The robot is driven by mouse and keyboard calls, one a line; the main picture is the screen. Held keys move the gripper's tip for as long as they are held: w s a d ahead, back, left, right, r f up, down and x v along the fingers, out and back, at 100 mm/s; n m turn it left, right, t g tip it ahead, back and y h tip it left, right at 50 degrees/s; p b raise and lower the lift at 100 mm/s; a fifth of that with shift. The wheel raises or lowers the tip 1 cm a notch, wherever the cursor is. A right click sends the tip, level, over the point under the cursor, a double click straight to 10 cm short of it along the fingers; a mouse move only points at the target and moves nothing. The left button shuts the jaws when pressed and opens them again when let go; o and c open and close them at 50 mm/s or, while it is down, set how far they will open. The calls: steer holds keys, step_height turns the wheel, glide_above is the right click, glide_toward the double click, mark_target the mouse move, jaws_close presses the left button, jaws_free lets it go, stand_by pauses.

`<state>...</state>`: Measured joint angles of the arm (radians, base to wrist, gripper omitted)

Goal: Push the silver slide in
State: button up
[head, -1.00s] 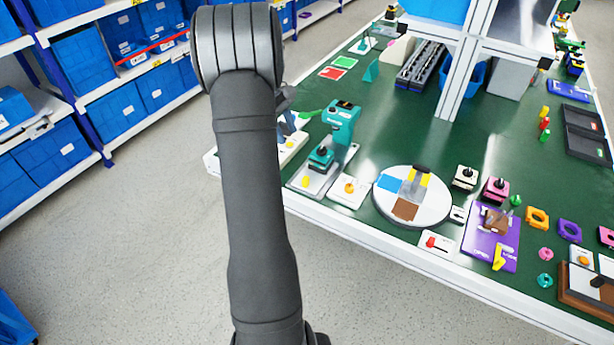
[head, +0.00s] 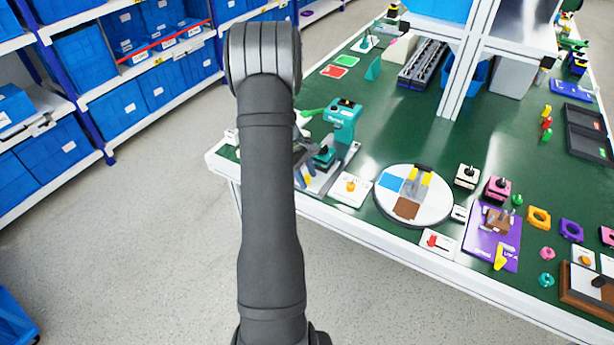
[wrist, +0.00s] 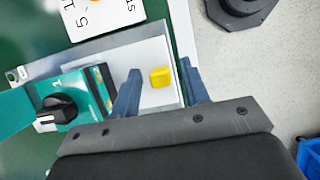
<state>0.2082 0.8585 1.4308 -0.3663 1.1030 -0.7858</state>
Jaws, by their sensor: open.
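The silver slide is a flat light-grey plate (wrist: 143,57) with a yellow knob (wrist: 160,77) on it. It extends from a teal device with a black rotary knob (wrist: 58,112). My gripper (wrist: 159,67) is open, one finger on each side of the yellow knob, with gaps on both sides in the wrist view. I cannot tell how far above the plate the fingertips are. In the head view my gripper (head: 302,172) is over the plate's near end by the teal device (head: 343,121), partly hidden by my arm.
A white card with an orange knob (head: 350,187) lies just right of the plate. A round white turntable (head: 435,207) stands further right. The table edge (head: 330,225) is close by, with open floor beyond. Blue bins on shelves (head: 127,101) stand to the left.

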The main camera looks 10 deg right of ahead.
mark_target(316, 157)
steer(key=shift+s+d+f, duration=0.1)
steer(key=shift+f, duration=0.15)
jaws_close()
steer(key=shift+w+d, duration=2.45)
steer(key=shift+w, duration=0.05)
jaws_free()
